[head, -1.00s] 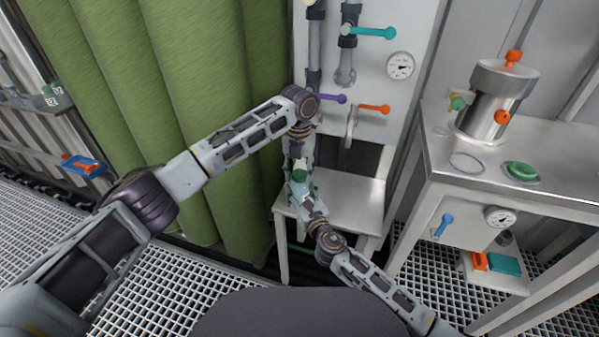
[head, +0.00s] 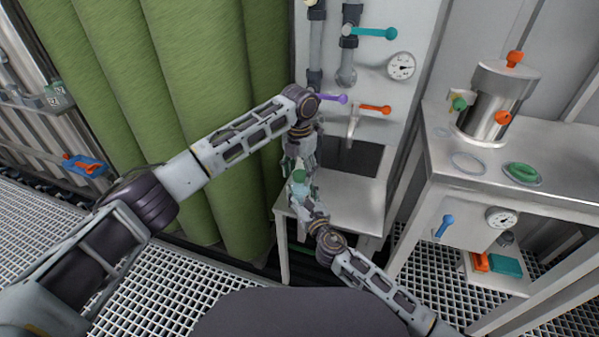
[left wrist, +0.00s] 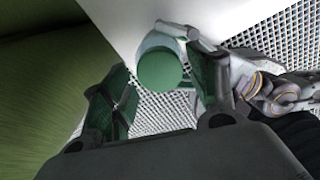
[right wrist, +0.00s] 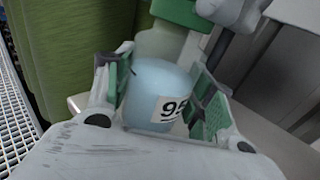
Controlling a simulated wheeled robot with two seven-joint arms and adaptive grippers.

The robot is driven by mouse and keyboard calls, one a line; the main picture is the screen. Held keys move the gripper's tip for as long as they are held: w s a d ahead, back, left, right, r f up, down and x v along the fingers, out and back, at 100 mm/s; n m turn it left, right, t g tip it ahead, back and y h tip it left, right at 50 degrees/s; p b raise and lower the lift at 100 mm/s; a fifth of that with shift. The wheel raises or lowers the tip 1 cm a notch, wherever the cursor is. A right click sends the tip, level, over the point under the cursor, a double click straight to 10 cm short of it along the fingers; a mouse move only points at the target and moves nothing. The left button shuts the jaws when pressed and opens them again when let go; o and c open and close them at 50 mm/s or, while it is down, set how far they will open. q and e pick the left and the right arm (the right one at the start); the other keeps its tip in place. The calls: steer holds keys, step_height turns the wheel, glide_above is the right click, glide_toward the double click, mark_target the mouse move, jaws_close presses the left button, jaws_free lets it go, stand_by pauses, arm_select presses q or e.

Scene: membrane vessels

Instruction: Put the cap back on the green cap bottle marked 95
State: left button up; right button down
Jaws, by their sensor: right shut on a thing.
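The bottle (right wrist: 155,90) is pale blue and translucent, with a white label whose first digit reads 9; the second is partly hidden. My right gripper (head: 303,198) is shut around its body. The green cap (left wrist: 163,69) shows from above over the bottle in the left wrist view. It appears to sit on the neck, seen at the top of the right wrist view (right wrist: 180,11); whether it is seated fully I cannot tell. My left gripper (head: 300,163) is just above, its fingers spread; one finger is close beside the cap, the other stands clear.
Green membranes (head: 200,110) hang close on the left. A steel bench (head: 565,150) with a metal vessel stands right.

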stand_by(0.3)
arm_select(q)
steer(key=shift+r, duration=2.2)
steer(key=shift+n, duration=0.3)
steer(key=shift+c, duration=0.4)
